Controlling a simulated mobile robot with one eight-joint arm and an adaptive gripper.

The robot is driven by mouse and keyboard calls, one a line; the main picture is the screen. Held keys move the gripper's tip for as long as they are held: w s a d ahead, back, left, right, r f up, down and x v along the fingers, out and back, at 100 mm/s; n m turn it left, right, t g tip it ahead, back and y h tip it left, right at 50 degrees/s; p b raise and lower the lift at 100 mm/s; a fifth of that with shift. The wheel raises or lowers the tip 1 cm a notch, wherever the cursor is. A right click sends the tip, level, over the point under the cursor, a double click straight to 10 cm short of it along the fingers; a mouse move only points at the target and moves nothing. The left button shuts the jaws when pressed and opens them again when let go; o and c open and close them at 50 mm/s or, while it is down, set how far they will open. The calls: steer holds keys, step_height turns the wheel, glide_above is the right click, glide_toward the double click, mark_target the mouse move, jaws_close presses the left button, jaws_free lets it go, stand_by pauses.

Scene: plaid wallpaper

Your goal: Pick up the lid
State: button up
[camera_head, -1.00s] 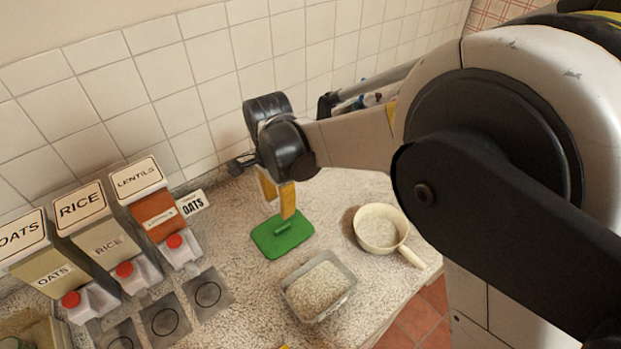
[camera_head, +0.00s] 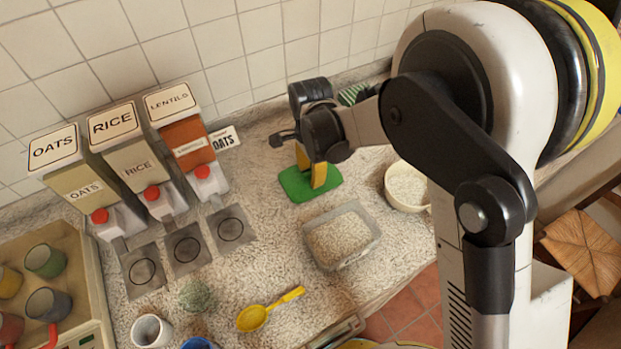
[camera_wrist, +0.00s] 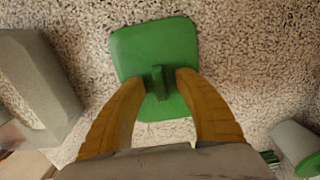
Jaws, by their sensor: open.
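The green lid (camera_head: 296,187) lies flat on the speckled counter, in front of the tiled wall. In the wrist view the lid (camera_wrist: 176,45) is a rounded square with a raised handle (camera_wrist: 158,82) in its middle. My gripper (camera_head: 312,180) is over the lid, pointing down. In the wrist view its two yellow fingers (camera_wrist: 158,85) are apart, one on each side of the handle, with nothing clamped. I cannot tell whether the fingertips touch the lid.
A grain-filled square container (camera_head: 341,238) stands in front of the lid. A cream pan (camera_head: 404,187) of grain is to the right. Oats, rice and lentils dispensers (camera_head: 180,120) stand left. A yellow spoon (camera_head: 268,310) and cups lie nearer the front.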

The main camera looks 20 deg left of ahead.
steer(key=shift+r, duration=0.1)
jaws_close()
